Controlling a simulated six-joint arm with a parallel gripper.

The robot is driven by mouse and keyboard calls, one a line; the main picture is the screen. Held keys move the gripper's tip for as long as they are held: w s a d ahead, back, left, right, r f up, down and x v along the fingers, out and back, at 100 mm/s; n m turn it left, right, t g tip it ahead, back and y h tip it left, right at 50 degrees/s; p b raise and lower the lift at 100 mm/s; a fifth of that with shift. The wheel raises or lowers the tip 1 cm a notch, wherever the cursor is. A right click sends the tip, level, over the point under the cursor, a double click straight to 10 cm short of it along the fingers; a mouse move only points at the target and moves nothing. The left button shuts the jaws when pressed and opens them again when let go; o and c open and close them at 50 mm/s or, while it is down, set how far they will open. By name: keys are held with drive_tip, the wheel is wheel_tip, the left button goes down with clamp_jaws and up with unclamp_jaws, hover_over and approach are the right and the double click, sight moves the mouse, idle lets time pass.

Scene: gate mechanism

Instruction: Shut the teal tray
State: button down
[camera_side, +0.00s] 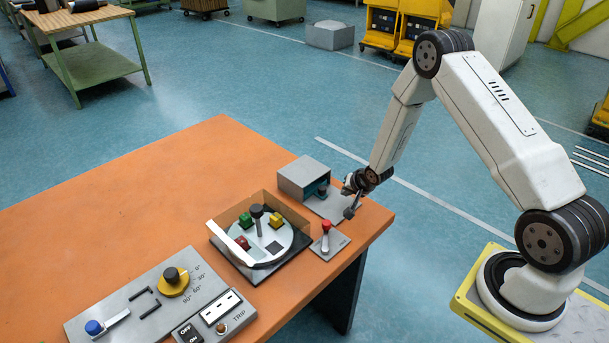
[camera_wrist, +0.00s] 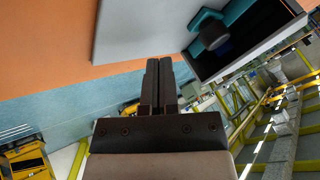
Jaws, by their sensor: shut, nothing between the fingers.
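The teal tray (camera_side: 323,187) shows as a small teal patch with a dark knob at the mouth of a grey box housing (camera_side: 300,174). In the wrist view, the teal tray (camera_wrist: 236,11) shows at the upper right in the housing's dark mouth, with a dark round knob (camera_wrist: 213,34) in front. How far the tray stands out is hard to tell. My gripper (camera_side: 350,210) is shut and empty, to the right of the housing near the table's edge. In the wrist view its fingers (camera_wrist: 158,75) are together, pointing up, apart from the tray and knob.
A red-handled lever (camera_side: 326,238) stands in front of the housing. Left of it is a round dial (camera_side: 265,240) with coloured blocks and a black post. A control panel (camera_side: 150,300) lies at the front left. The orange table (camera_side: 130,210) is clear at the back left.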

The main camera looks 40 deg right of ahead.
drive_tip(key=v, duration=0.9)
drive_tip(key=shift+r, duration=0.2)
drive_tip(key=shift+s, duration=0.1)
drive_tip(key=s+a+r+n+g+y, duration=0.1)
drive_tip(key=s+a+r+n+g, duration=0.3)
drive_tip(key=s+a+r+n, duration=0.7)
drive_tip(key=shift+s+a+r+g+y, duration=0.3)
drive_tip(key=shift+s+a+r, duration=0.75)
drive_tip(key=shift+a, duration=1.55)
drive_tip(key=shift+s+f, duration=0.25)
drive_tip(key=shift+f, duration=0.05)
